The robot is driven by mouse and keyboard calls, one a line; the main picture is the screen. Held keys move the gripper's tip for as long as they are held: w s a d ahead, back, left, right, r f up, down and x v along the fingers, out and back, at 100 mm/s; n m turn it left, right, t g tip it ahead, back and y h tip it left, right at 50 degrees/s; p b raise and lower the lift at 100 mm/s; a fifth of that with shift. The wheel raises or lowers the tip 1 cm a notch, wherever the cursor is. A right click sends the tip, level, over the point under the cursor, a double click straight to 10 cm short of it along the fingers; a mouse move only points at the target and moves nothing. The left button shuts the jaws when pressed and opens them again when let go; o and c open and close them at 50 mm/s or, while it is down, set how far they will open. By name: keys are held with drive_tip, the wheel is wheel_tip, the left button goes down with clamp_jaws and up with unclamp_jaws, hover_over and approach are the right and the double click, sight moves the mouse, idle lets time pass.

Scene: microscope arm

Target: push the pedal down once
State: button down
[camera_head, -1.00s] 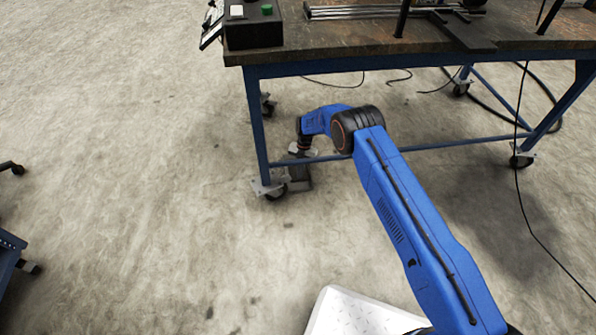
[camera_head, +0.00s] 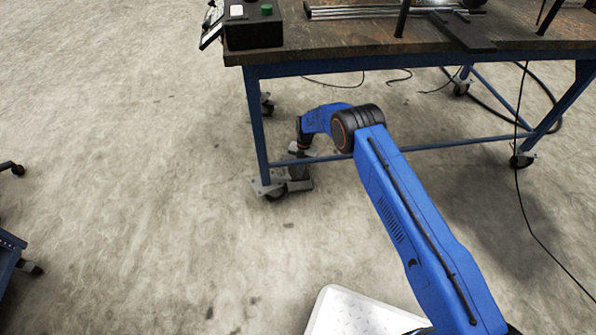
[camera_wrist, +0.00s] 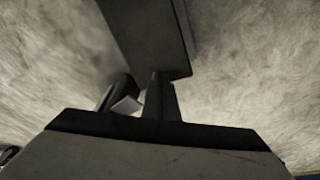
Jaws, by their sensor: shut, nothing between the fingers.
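The pedal is a dark grey, long, flat block (camera_head: 301,184) on the floor beside the front left table leg. In the wrist view it is a dark slab (camera_wrist: 148,32) running from the top edge to the centre. My gripper (camera_head: 299,168) points down over the pedal in the head view, small and partly blended with it. In the wrist view the shut fingers (camera_wrist: 160,78) overlap the near end of the pedal, with nothing between them. I cannot tell whether the fingertips touch it or whether the pedal is pressed.
A blue-framed workbench (camera_head: 350,60) stands over the pedal area. Its leg and caster (camera_head: 273,189) are close to the left of the pedal. A low blue crossbar (camera_head: 465,143) runs behind my arm. A black control box (camera_head: 254,27) sits on the bench.

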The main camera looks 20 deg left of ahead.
drive_tip(key=shift+r, duration=2.35)
drive_tip(key=shift+r, duration=0.15)
drive_tip(key=v, duration=1.1)
drive_tip(key=shift+r, duration=0.3)
drive_tip(key=shift+w, duration=0.2)
